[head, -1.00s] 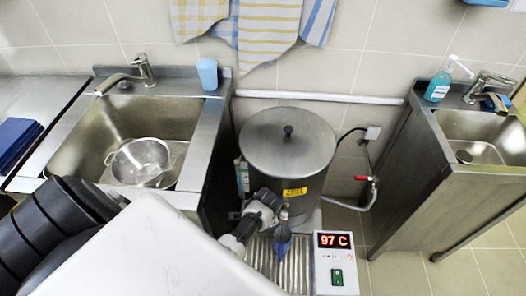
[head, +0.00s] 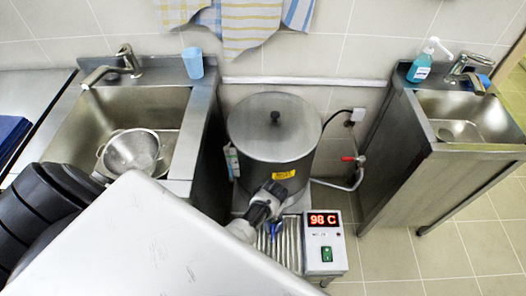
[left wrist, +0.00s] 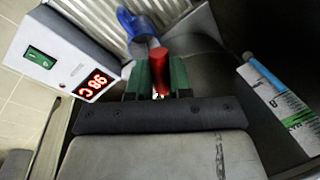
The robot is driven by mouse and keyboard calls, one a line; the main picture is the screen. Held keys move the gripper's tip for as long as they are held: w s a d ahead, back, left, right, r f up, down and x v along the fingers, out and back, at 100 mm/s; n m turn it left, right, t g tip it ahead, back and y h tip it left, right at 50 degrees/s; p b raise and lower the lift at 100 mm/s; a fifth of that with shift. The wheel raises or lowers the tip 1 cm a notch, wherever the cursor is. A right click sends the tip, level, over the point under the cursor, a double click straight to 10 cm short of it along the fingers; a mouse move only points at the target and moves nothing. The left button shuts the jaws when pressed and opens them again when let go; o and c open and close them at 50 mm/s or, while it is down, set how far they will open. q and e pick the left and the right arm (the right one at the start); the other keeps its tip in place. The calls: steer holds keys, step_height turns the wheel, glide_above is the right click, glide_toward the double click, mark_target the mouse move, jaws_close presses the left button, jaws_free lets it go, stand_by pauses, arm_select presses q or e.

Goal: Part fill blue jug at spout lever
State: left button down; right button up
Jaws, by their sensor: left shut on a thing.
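The large steel stockpot boiler (head: 275,140) stands in the middle of the head view with its lid on. In the left wrist view, the green fingers of my left gripper (left wrist: 159,78) are shut on the red spout lever (left wrist: 159,62). The blue jug (left wrist: 132,24) is just beyond the lever, over the ribbed drip tray (left wrist: 93,17). Only part of the jug shows, and its water level cannot be seen. In the head view, my wrist (head: 265,203) is in front of the boiler and hides the spout. My right gripper is not in view.
The control box (head: 323,243) beside the drip tray reads 98 C. A sink with a colander (head: 131,153) is at left, with a light-blue cup (head: 193,63) on its back edge. A second sink (head: 462,120) with a soap bottle (head: 421,66) is at right.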

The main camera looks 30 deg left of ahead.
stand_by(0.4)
arm_select(q)
steer(key=c, duration=1)
jaws_free()
steer(key=shift+c, duration=0.2)
step_height(320, 180, up, 11)
steer(key=d+p, duration=0.2)
steer(key=shift+f, duration=0.2)
steer(key=shift+d, duration=0.1)
